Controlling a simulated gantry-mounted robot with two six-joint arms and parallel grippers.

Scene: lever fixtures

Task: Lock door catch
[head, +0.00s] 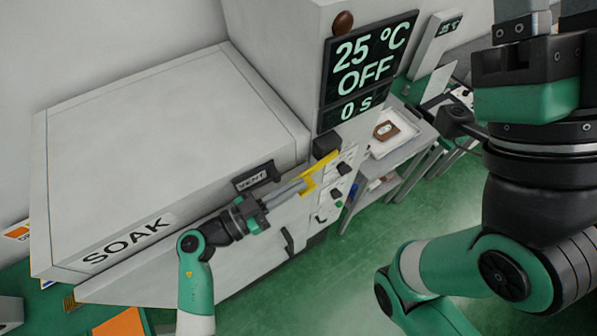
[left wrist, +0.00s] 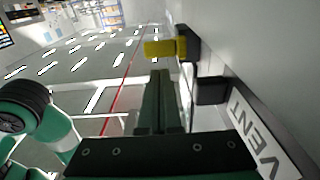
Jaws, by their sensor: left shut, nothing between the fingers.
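The door catch is a yellow lever (head: 320,172) on a black mount (head: 327,143) at the front corner of the white SOAK chamber (head: 150,150). In the left wrist view the yellow lever (left wrist: 160,48) sticks out sideways from its black block (left wrist: 188,43). My left gripper (head: 301,185) is shut and empty, its fingertips close beside the lever in the head view. In the left wrist view its fingertips (left wrist: 160,74) point toward the lever, and I cannot tell whether they touch it. My right gripper (head: 527,80) is at the upper right, its fingertips cut off.
A black VENT tab (head: 254,176) sits just left of my left fingers. Knobs and buttons (head: 337,194) line the front panel, below a display (head: 368,60) reading 25 °C, OFF, 0 s. A trolley with a white tray (head: 380,150) stands beyond. Green floor lies in front.

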